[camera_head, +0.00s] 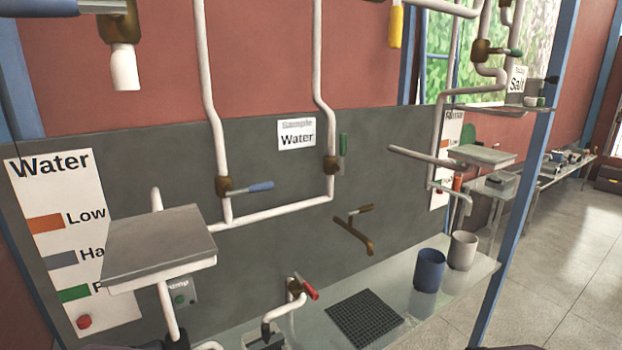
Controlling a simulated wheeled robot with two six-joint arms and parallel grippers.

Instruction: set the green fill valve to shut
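A green valve handle (343,145) stands upright, in line with the vertical white pipe, on a brown valve body (331,166) below the "Sample Water" sign. A second green handle (513,53) sticks out sideways from a brown valve (482,50) on the pipes at upper right. The pictures do not label either as the fill valve. Neither gripper shows. Only dark slivers, perhaps parts of my arms, show at the bottom edge, well below both handles.
A blue-handled valve (258,187) sits left of the upright green handle. A red-handled tap (309,290) is lower down. A grey-topped box (158,241) juts out at left. A blue cup (429,270) and a beige cup (463,250) stand on the shelf. A blue post (527,180) rises at right.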

